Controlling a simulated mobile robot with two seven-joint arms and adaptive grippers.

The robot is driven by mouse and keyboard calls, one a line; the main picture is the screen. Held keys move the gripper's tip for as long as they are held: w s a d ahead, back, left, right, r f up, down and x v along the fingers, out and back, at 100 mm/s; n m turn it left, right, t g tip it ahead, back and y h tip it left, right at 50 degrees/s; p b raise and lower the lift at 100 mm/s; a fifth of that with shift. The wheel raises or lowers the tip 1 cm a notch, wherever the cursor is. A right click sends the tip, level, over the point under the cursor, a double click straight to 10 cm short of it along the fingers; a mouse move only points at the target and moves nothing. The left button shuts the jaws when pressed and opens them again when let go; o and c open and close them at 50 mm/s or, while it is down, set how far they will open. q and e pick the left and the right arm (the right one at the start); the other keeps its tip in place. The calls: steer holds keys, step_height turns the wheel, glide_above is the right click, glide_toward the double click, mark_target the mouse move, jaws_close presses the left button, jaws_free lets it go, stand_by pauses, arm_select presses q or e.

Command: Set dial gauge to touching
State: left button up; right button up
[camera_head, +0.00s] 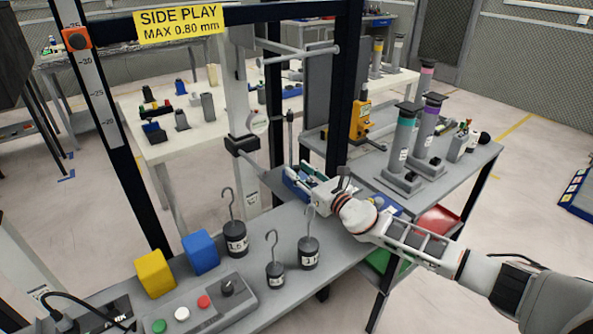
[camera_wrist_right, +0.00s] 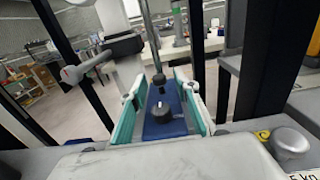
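My right gripper (camera_head: 303,179) reaches in from the right over the grey bench. In the right wrist view its two teal-lined fingers (camera_wrist_right: 163,90) stand apart, on either side of a blue plate (camera_wrist_right: 165,128) with a dark knob (camera_wrist_right: 162,111) on it. A vertical rod (camera_wrist_right: 151,42) comes down from above, its black end close over the knob; I cannot tell whether they touch. The rod also shows in the head view (camera_head: 290,132). My left gripper is out of view.
Hooked weights (camera_head: 236,240), a yellow block (camera_head: 155,273), a blue block (camera_head: 201,253) and a button box (camera_head: 208,307) stand on the near bench. A black frame with a yellow SIDE PLAY sign (camera_head: 178,23) rises around the work. Grey-based columns (camera_head: 402,150) stand on the right bench.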

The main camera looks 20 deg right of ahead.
steer(key=shift+w+a, duration=0.25)
steer(key=shift+w, duration=0.4)
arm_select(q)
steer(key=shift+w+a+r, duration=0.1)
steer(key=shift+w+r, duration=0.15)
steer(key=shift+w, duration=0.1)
